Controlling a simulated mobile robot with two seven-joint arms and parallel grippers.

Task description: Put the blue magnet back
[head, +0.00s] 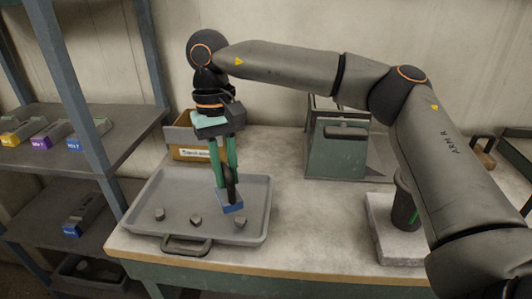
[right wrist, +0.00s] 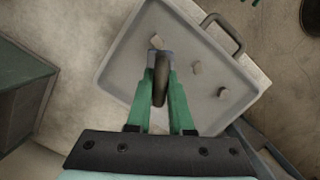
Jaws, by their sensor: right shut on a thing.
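The blue magnet (head: 232,206) is a blue block with a dark upright handle. My right gripper (head: 226,184) points down and is shut on that handle. It holds the magnet over the grey tray (head: 257,200), near the tray's right part; I cannot tell whether the magnet touches the tray floor. In the right wrist view the green fingers (right wrist: 161,84) close on the dark handle, and the magnet (right wrist: 151,57) shows beyond them, greyish. Three small grey pieces lie in the tray, apart from the magnet. My left gripper is not in view.
A brown bin (head: 184,135) with a white label stands behind the tray. A green metal box (head: 336,155) stands at the back. A dark cup (head: 404,207) stands on a pale slab (head: 398,246) at right. A shelf (head: 110,137) holds several labelled boxes at left. The table's middle is clear.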

